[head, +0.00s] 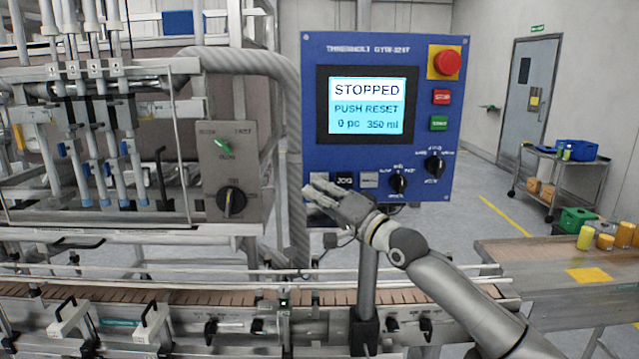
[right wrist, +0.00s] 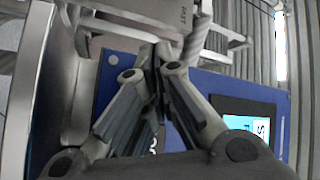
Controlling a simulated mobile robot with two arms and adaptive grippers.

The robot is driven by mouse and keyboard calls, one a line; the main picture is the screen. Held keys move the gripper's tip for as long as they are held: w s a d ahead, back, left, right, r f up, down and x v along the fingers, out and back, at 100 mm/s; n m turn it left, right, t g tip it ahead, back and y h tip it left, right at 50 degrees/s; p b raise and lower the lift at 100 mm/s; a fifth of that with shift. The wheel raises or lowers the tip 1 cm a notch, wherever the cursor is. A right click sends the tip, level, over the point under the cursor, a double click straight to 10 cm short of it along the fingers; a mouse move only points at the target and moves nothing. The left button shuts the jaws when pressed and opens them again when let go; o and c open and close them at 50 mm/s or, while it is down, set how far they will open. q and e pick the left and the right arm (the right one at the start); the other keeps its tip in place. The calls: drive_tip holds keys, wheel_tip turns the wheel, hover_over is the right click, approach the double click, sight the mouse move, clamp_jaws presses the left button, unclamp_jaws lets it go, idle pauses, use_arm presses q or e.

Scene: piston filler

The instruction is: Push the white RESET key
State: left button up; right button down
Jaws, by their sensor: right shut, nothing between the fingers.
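The blue control panel (head: 290,90) carries a lower row of keys. A pale key (head: 319,178) is at the row's left end, beside the black JOG key (head: 344,180); another pale key (head: 369,180) is to the right. Their pale labels are too small to read, so I cannot tell which is RESET. The screen (head: 367,105) reads STOPPED and PUSH RESET. My right gripper (head: 308,190) is shut and empty, its tips just below the left pale key. I cannot tell whether they touch. In the right wrist view the closed fingers (right wrist: 157,62) hide the keys.
Two rotary knobs (head: 398,183) sit right of the keys, and a red emergency button (head: 446,62) is at the panel's top right. A grey switch box (head: 228,170) stands to the left. A conveyor (head: 190,297) with rails runs below.

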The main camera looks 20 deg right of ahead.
drive_tip(key=shift+w+d+b, duration=0.1)
drive_tip(key=shift+w+b, duration=0.1)
drive_tip(key=shift+b, duration=0.1)
idle(0.5)
drive_tip(key=shift+s+a+r+p, duration=0.1)
drive_tip(key=shift+s+a+p, duration=0.1)
drive_tip(key=shift+s+p, duration=0.55)
drive_tip(key=shift+p, duration=0.4)
drive_tip(key=shift+s+a, duration=0.1)
drive_tip(key=shift+s, duration=0.05)
drive_tip(key=s+p, duration=0.2)
drive_tip(key=s+a+p, duration=0.1)
drive_tip(key=s+p, duration=0.1)
drive_tip(key=p, duration=0.1)
drive_tip(key=shift+s+a, duration=0.15)
drive_tip(key=shift+s, duration=0.15)
